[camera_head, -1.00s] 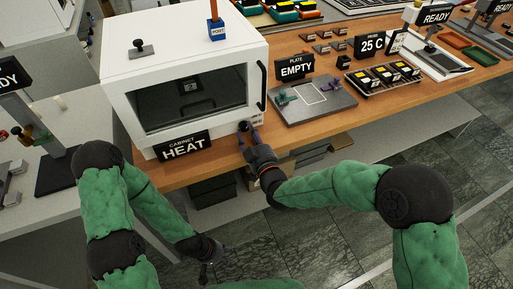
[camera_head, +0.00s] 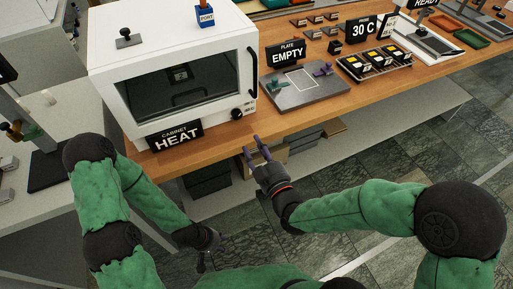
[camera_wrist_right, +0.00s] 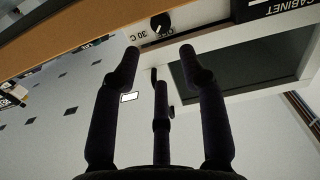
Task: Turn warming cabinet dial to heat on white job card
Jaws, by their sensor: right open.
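The warming cabinet (camera_head: 170,105) is a white box with a dark window and a CABINET HEAT sign (camera_head: 175,136) at its front. Its black dial (camera_head: 237,113) sits at the lower right of the front. The right wrist view also shows the dial (camera_wrist_right: 160,24), with 30 C printed beside it. My right gripper (camera_head: 252,144) is open and empty, in front of the bench edge and apart from the dial. My left gripper (camera_head: 208,258) hangs low before the bench; its jaws are unclear. A small white-edged card (camera_head: 389,25) stands at the back right; its text is unreadable.
A grey plate (camera_head: 305,95) with an EMPTY sign (camera_head: 286,53) lies right of the cabinet. A 30 C sign (camera_head: 362,29) stands behind a rack of black-and-yellow blocks (camera_head: 375,62).

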